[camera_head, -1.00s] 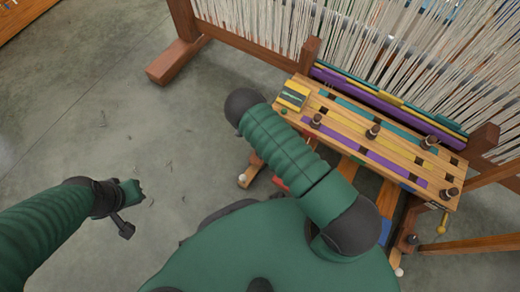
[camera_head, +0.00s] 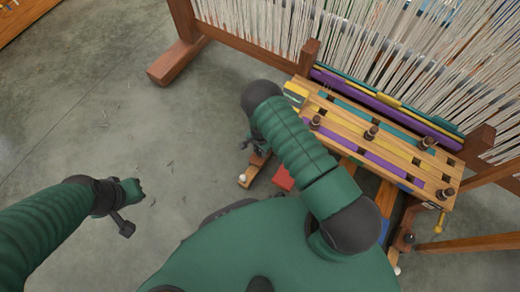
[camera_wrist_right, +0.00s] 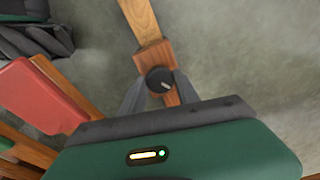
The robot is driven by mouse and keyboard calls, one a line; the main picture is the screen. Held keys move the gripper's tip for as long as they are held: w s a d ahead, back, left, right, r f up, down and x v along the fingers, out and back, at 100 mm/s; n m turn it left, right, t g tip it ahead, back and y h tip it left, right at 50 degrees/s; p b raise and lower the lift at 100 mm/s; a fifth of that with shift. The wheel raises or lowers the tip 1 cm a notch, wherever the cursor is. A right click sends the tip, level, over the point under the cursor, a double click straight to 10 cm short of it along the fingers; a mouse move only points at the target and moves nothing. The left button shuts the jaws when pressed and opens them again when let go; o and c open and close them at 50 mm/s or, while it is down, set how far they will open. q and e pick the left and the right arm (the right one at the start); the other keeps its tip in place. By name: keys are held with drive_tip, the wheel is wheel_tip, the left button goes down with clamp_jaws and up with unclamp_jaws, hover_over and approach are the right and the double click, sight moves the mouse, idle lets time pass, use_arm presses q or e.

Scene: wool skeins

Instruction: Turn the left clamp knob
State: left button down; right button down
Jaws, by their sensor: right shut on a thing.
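The left clamp knob (camera_wrist_right: 159,80) is a round black knob with a pale mark, set on a wooden bar (camera_wrist_right: 144,22) in the right wrist view. My right gripper (camera_wrist_right: 158,88) has one grey finger on each side of it and is shut on it. In the head view my right gripper (camera_head: 254,146) shows small and dark below the elbow at the bench's left end; the knob cannot be made out there. My left gripper (camera_head: 125,226) hangs over bare floor at the left, far from the bench, its jaws unclear.
The wooden bench top (camera_head: 405,152) carries several dark pegs and coloured strips. A loom with pale hanging threads (camera_head: 400,45) stands behind it. A red block (camera_head: 284,178) is near the right gripper and shows in the wrist view (camera_wrist_right: 38,95). The floor at left is clear.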

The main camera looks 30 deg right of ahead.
drive_tip(key=n+p, duration=0.1)
drive_tip(key=n, duration=0.4)
drive_tip(key=shift+w+n, duration=0.1)
drive_tip(key=shift+n, duration=0.2)
drive_tip(key=n, duration=0.4)
drive_tip(key=shift+n, duration=0.4)
drive_tip(key=c, duration=0.9)
unclamp_jaws()
wheel_tip(320, 180, up, 17)
drive_tip(key=p, duration=0.8)
drive_tip(key=shift+f+p, duration=0.15)
drive_tip(key=shift+p, duration=0.15)
